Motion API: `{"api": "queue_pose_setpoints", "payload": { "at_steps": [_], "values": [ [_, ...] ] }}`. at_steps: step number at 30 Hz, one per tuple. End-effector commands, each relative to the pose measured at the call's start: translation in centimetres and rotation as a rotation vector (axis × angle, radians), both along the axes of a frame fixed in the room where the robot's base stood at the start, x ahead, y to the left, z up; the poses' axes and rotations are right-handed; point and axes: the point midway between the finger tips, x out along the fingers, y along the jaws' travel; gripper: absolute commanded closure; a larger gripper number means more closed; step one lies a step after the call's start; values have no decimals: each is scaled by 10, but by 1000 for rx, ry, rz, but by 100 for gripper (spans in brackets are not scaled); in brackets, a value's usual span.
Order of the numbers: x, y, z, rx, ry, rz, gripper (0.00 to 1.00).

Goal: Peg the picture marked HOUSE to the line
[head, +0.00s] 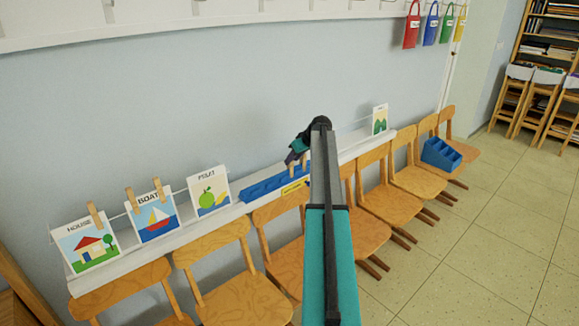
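The picture marked HOUSE (86,250) is at the far left of the white ledge (155,253), with a red-roofed house and a tree on it. One wooden peg (96,216) is at its top edge. A thin line seems to run above the ledge, but it is too faint to follow fully. The BOAT picture (157,222) beside it has two wooden pegs (132,200) at its top. My gripper (294,160) is over the ledge, well right of the HOUSE picture. My arm partly hides it, and its fingers are too small to read.
A fruit picture (208,192) and a landscape picture (380,119) also stand along the ledge. A long blue tray (262,187) lies under my gripper. A row of wooden chairs (236,290) lines the front; one bears a blue bin (441,154). Open floor (480,255) is at right.

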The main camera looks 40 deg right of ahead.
Motion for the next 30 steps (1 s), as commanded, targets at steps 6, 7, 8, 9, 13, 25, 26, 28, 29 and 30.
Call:
{"api": "queue_pose_setpoints", "payload": {
  "at_steps": [6,7,8,9,13,25,26,28,29,30],
  "values": [
    [18,-2,-26,1,0,1,70],
    [19,-2,-28,0,0,0,70],
    [20,-2,-29,0,0,0,70],
    [21,-2,-30,0,0,0,70],
    [23,-2,-32,-1,0,-1,70],
    [22,-3,-32,0,0,-1,96],
    [22,-3,-32,0,0,-1,99],
    [22,-3,-32,0,0,-1,99],
    [22,-3,-31,0,0,-1,99],
    [22,-3,-31,0,0,-1,99]
  ]
}}
